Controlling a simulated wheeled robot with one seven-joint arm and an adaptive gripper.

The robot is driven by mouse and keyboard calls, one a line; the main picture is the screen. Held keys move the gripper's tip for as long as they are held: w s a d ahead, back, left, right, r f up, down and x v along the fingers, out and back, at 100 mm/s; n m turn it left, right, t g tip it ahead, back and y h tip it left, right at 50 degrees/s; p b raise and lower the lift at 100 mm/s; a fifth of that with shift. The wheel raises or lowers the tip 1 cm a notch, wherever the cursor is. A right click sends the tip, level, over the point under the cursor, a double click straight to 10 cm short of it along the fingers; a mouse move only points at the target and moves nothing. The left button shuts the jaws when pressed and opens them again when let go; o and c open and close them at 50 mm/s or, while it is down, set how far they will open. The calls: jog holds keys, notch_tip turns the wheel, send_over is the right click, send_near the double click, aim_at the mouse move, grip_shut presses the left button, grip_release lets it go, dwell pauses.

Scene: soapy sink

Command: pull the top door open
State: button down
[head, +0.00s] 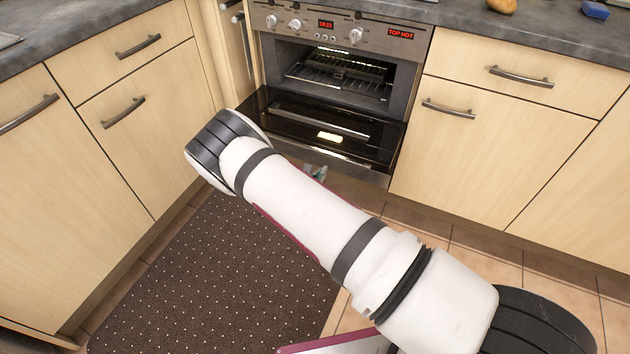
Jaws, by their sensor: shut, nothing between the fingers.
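The oven (345,45) stands at the back under the worktop. Its top door (375,142) is swung down and open, with dark glass facing up and the cavity with its wire rack (345,73) exposed. My white arm crosses the view from the lower right to a dark-capped joint in front of the cabinets on the left. A small grey-green piece of my gripper (317,173) shows just beyond the arm, below the door. It is shut and empty, apart from the door as far as I can see; most of it is hidden behind the arm.
Wooden cabinets with bar handles flank the oven on the left (110,190) and right (490,150). A dark dotted mat (200,280) lies on the tiled floor. A blue sponge (594,10) and a yellowish item (502,6) sit on the right worktop (530,37). The oven panel displays "TOP HOT".

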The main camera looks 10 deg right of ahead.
aim_at(328, 148)
jog(key=shift+w+d+r+b, duration=0.3)
jog(key=shift+w+d+r, duration=0.2)
jog(key=shift+w+r, duration=0.2)
jog(key=shift+w+d+r+b, duration=0.25)
jog(key=shift+w+d+r, duration=0.25)
jog(key=shift+w+r, duration=0.2)
jog(key=shift+r, duration=0.15)
notch_tip(328, 148, up, 4)
jog(key=p, duration=0.3)
jog(key=shift+r+p, duration=0.25)
jog(key=shift+p, duration=0.1)
jog(key=shift+f, duration=0.25)
